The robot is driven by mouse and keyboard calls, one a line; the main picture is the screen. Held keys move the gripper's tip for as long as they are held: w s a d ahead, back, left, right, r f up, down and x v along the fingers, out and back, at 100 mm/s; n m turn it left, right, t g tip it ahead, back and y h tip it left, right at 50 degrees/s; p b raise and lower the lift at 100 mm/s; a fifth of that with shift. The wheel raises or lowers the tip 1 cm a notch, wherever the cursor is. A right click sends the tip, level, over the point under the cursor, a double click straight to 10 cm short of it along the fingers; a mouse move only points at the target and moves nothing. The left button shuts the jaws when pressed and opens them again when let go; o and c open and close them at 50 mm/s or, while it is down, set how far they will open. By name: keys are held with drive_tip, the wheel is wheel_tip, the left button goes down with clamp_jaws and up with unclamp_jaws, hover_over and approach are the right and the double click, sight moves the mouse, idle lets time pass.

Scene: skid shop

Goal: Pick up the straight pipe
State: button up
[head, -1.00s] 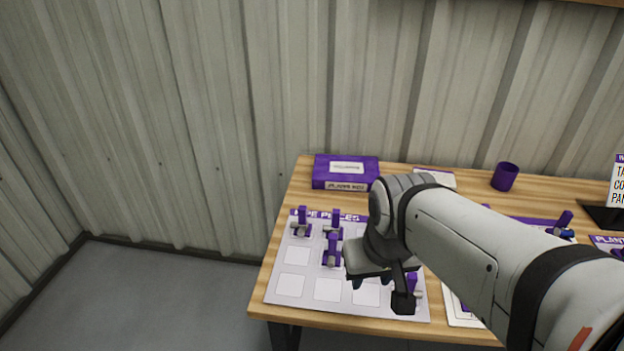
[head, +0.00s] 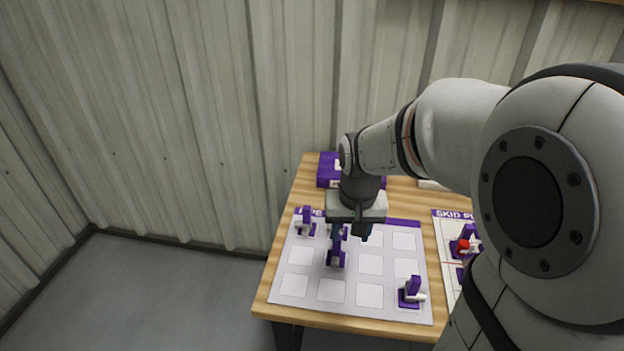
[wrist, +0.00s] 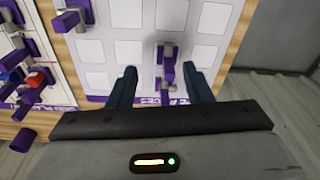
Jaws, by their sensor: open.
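Several small grey pipe pieces on purple holders stand on the white pipe pieces sheet (head: 293,288). I cannot tell for certain which is the straight pipe. One piece (head: 337,254) stands just in front of my gripper (head: 350,236), and another behind it is partly hidden by the gripper. In the wrist view my gripper (wrist: 161,88) is open and empty, with a holder and grey pipe (wrist: 168,64) between and just beyond the fingertips. A second purple holder (wrist: 167,94) shows nearer the palm. Other pieces stand at the sheet's back left (head: 305,222) and front right (head: 412,293).
A purple box (head: 328,170) lies at the back of the wooden table (head: 282,245), near the corrugated wall. A second sheet (head: 446,214) with purple holders and a red part (head: 463,245) is on the right. Most squares on the pipe sheet are empty.

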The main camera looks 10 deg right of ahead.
drive_tip(key=m+g+p, duration=0.1)
drive_tip(key=m+p, duration=0.1)
hover_over(336, 247)
drive_tip(key=w, duration=0.1)
drive_tip(key=f, duration=0.8)
drive_tip(key=shift+d+f, duration=0.25)
drive_tip(key=shift+f, duration=0.1)
drive_tip(key=shift+f+p, duration=0.4)
drive_tip(key=shift+f, duration=3.6)
drive_tip(key=shift+c, duration=0.5)
clamp_jaws()
